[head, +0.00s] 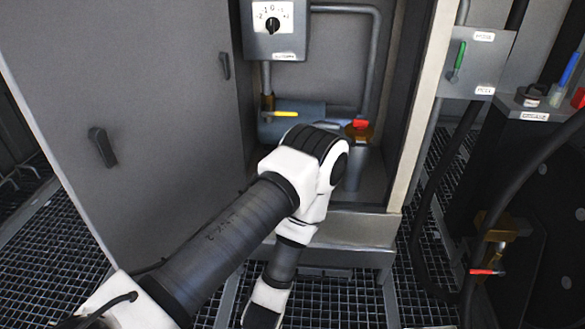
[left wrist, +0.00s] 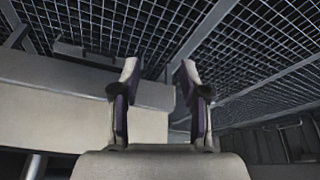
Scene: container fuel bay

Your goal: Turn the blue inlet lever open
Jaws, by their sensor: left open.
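A small bluish strip (head: 334,123), possibly the blue inlet lever, shows inside the open cabinet, just left of a red handle (head: 358,125). My arm partly covers this area, so its full shape and angle cannot be told. My left arm bends in front of the cabinet and its forearm points down, with the gripper outside the head view. In the left wrist view my left gripper (left wrist: 158,80) is open and empty, with its two fingers apart. It is clear of the lever. My right gripper is not in view.
A yellow lever (head: 285,114) sits on the pump in the cabinet, under a dial box (head: 274,28). The cabinet door (head: 150,120) stands open at left. At right are a green lever (head: 459,58), an upright blue object (head: 570,67) and hoses. Floor is grating (head: 340,305).

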